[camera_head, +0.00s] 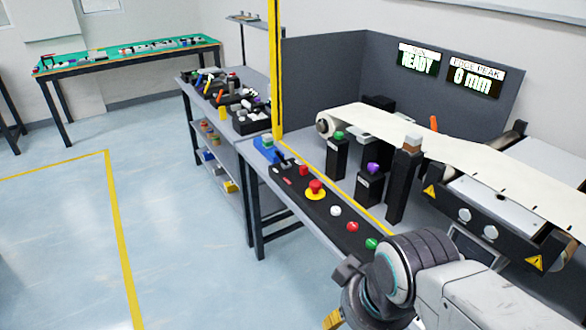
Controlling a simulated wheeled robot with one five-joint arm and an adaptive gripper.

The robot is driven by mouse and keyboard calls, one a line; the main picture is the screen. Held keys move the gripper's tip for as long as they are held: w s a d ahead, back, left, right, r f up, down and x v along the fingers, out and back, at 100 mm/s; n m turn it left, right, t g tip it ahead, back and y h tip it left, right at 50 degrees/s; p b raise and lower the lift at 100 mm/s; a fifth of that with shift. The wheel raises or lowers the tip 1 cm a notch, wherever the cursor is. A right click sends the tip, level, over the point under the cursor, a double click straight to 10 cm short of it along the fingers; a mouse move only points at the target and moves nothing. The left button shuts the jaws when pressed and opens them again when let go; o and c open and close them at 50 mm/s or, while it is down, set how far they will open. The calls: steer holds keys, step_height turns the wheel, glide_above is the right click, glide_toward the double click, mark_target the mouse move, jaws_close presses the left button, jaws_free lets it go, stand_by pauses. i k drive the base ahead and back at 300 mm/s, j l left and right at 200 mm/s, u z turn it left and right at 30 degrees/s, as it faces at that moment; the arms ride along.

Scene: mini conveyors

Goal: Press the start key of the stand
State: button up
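The stand's black control strip (320,213) runs along the near edge of the conveyor table. It carries a red mushroom button (316,187) on a yellow ring, a white button (336,211), a red button (352,227) and a green button (371,243), which looks like the start key. The green button is just up and left of my arm's dark round joint. My gripper (345,312) is low in the picture, partly cut off by the bottom edge and partly hidden by my arm. Its fingers do not show clearly. A display on the grey panel (419,62) reads READY.
A pale conveyor belt (450,150) crosses the right side, with a black post (404,180) in front. Another display (472,78) reads 0 mm. A yellow pole (276,70) stands at the table corner. A cluttered bench (190,78) is behind; open floor (180,240) lies left.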

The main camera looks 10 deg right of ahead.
mark_target(371, 243)
steer(key=z, duration=0.7)
